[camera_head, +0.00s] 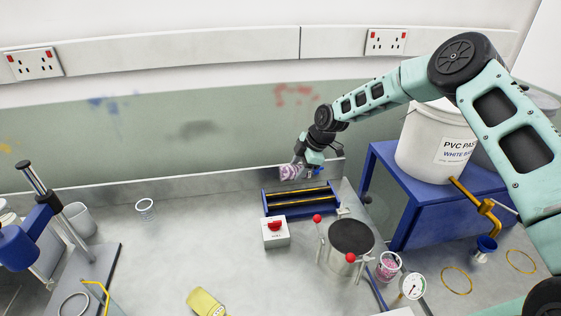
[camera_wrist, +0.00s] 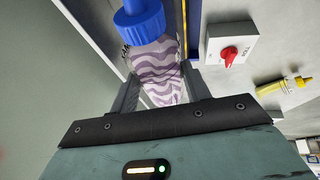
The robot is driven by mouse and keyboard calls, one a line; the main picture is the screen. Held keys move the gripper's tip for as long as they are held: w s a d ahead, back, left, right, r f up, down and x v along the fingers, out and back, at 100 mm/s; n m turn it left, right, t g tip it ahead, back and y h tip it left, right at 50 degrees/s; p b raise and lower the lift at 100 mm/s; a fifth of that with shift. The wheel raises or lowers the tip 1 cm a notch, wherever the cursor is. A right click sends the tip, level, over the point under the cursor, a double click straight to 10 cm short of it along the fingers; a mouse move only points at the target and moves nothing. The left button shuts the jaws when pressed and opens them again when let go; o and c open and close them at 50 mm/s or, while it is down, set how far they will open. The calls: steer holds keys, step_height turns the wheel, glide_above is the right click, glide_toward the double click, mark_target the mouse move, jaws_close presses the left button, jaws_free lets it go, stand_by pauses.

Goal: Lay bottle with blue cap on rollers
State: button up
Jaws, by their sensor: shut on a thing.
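The bottle has a wavy purple-and-white body (camera_wrist: 158,68) and a blue cap (camera_wrist: 140,22). My gripper (camera_head: 299,164) is shut on the bottle's body, with a finger on each side in the wrist view. In the head view the bottle (camera_head: 289,173) lies roughly level, its cap toward the right. It appears just above and behind the rollers (camera_head: 300,199), a blue frame with dark bars and yellow strips. Part of that frame shows beside the bottle in the wrist view (camera_wrist: 194,30). The exact gap between bottle and rollers cannot be told.
A white box with a red knob (camera_head: 276,233) stands in front of the rollers. A metal pot with red-knobbed clamps (camera_head: 350,245) is at front right. A blue stand (camera_head: 420,205) carries a white bucket (camera_head: 432,145).

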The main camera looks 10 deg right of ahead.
steer(key=shift+w+a+f, duration=0.15)
steer(key=shift+a+f, duration=0.05)
steer(key=shift+f, duration=0.1)
steer(key=shift+f+b, duration=1.3)
steer(key=shift+f, duration=1.5)
step_height(320, 180, down, 2)
steer(key=b, duration=0.2)
steer(key=shift+f+b, duration=0.25)
steer(key=shift+b, duration=0.1)
steer(key=o, duration=1.2)
steer(key=shift+c, duration=0.2)
steer(key=shift+r, duration=0.1)
